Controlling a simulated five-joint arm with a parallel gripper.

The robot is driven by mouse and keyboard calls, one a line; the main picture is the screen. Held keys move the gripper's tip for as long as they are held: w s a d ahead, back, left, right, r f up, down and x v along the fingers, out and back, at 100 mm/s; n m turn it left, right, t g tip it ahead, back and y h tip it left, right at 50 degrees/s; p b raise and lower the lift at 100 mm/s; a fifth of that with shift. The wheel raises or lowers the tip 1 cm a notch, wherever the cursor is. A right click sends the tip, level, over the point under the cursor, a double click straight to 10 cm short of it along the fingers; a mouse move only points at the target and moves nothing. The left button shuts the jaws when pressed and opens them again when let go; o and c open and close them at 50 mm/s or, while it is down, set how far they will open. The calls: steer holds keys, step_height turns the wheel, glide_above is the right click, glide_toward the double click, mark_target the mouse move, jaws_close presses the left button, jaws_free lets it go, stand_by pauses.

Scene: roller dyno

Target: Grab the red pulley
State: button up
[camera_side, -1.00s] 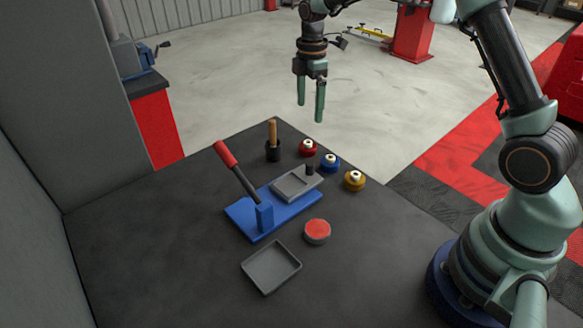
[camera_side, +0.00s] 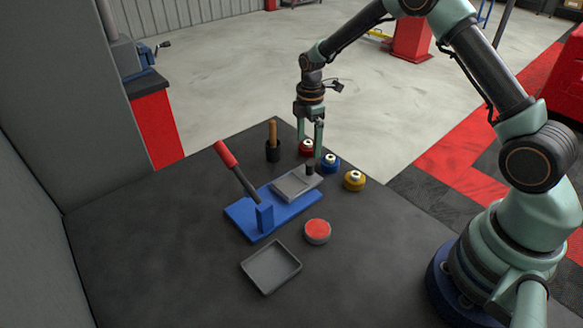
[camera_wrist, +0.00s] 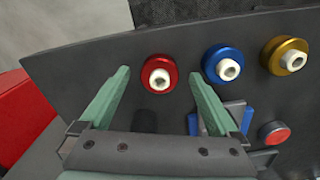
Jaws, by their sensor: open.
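The red pulley (camera_side: 306,148) has a pale hub and sits on the dark table near its far corner. In the wrist view the red pulley (camera_wrist: 159,74) lies between and just beyond my fingertips. My gripper (camera_side: 310,148) is open and points down over the red pulley, with a finger on either side of it in the side view. It also shows in the wrist view (camera_wrist: 160,72), with the fingers apart and nothing held. I cannot tell whether either finger touches the pulley.
A blue pulley (camera_side: 330,162) sits close beside the red one, and a gold pulley (camera_side: 354,180) is farther right. A black holder with a wooden handle (camera_side: 273,142) stands to the left. A blue-based lever device (camera_side: 240,222), a red-topped disc (camera_side: 317,231) and a grey tray (camera_side: 270,285) are nearer.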

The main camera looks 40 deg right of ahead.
jaws_close()
steer(key=shift+r, duration=0.1)
